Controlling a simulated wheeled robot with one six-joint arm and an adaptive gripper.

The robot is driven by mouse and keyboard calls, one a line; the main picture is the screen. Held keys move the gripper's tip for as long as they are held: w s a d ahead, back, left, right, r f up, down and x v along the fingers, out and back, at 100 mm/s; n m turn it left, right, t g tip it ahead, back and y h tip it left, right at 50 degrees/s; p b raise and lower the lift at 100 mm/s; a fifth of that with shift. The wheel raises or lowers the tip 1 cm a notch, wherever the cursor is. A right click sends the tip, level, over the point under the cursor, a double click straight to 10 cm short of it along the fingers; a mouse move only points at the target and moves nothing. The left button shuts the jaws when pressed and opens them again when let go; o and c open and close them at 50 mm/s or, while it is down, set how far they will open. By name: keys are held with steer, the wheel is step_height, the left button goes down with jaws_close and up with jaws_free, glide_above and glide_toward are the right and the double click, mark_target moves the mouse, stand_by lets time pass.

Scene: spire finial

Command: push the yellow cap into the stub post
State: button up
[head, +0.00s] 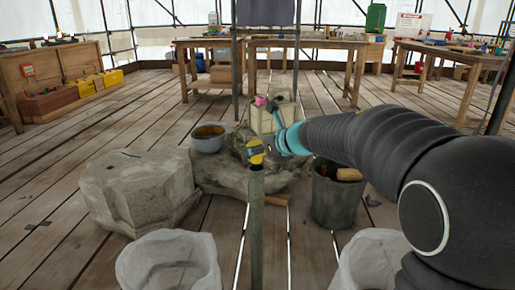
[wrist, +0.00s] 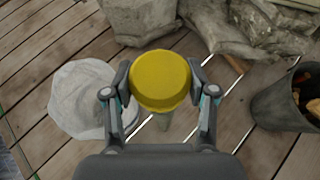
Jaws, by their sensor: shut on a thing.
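The yellow cap (wrist: 160,80) is round and is held between the two fingertips of my gripper (wrist: 160,84) in the wrist view. In the head view the cap (head: 256,158) shows small and partly covered by my dark gripper (head: 259,149). The stub post (head: 257,225) stands upright in the middle foreground, with its top right under the cap. In the wrist view a piece of the post (wrist: 164,121) shows below the cap's edge. The cap hides the post's top, so I cannot tell whether it touches the post or sits in it.
Rough stone blocks (head: 140,188) lie behind and left of the post. A dark bucket (head: 338,195) stands to its right and a grey bowl (head: 208,138) farther back. White bags (head: 168,262) stand in the foreground. Plank floor is free at the left.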

mark_target(252, 166)
steer(key=shift+f+b, duration=1.25)
steer(key=shift+f, duration=0.85)
steer(key=shift+f, duration=0.1)
steer(key=o, duration=1.3)
steer(key=shift+f, duration=0.6)
steer(key=shift+s+r, duration=0.1)
steer(key=p+v, duration=0.2)
steer(key=v, duration=0.6)
steer(key=shift+s+d+r, duration=0.2)
steer(key=shift+d, duration=0.1)
